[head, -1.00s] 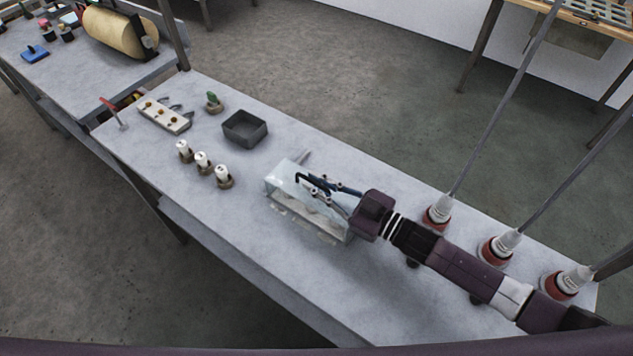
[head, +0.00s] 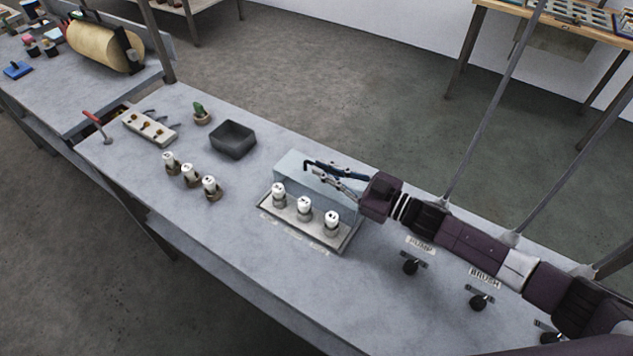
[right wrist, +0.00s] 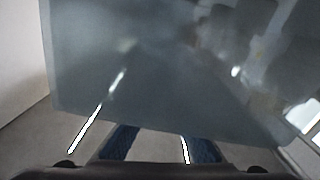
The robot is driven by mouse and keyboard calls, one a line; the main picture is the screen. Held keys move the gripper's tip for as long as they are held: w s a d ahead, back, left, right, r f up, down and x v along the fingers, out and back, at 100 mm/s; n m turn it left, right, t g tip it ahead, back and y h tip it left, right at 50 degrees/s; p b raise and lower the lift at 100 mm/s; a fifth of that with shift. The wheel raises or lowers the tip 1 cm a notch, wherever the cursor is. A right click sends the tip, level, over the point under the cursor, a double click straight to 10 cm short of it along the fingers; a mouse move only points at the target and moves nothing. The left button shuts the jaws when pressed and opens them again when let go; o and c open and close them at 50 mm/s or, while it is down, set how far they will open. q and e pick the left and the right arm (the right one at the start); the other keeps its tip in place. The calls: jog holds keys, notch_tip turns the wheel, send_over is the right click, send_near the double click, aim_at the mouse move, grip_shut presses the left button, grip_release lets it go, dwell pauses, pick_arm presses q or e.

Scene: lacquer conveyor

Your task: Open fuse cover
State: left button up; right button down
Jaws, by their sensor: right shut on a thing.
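The fuse cover (head: 291,168), a clear pale-blue box, stands tilted up at the back of the fuse base (head: 266,213). Three white fuses (head: 304,206) sit uncovered in a row on the base. My right gripper (head: 312,169) is at the cover's upper edge, shut on it. In the right wrist view the cover (right wrist: 140,85) fills most of the picture as a see-through grey panel, just beyond the blue fingers (right wrist: 165,146). The exact contact is hard to make out. My left gripper is not in view.
Three more white fuses (head: 190,174) stand to the left on the table. Behind them are a dark open tray (head: 233,138), a small cactus (head: 202,112) and a white block with brass knobs (head: 150,127). Labelled black knobs (head: 410,266) lie below my right arm.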

aim_at(353, 184)
jog(key=shift+s, duration=0.1)
jog(key=c, duration=2.1)
grip_release()
jog(key=v, duration=0.7)
jog(key=shift+s+d, duration=0.15)
jog(key=shift+c, duration=0.4)
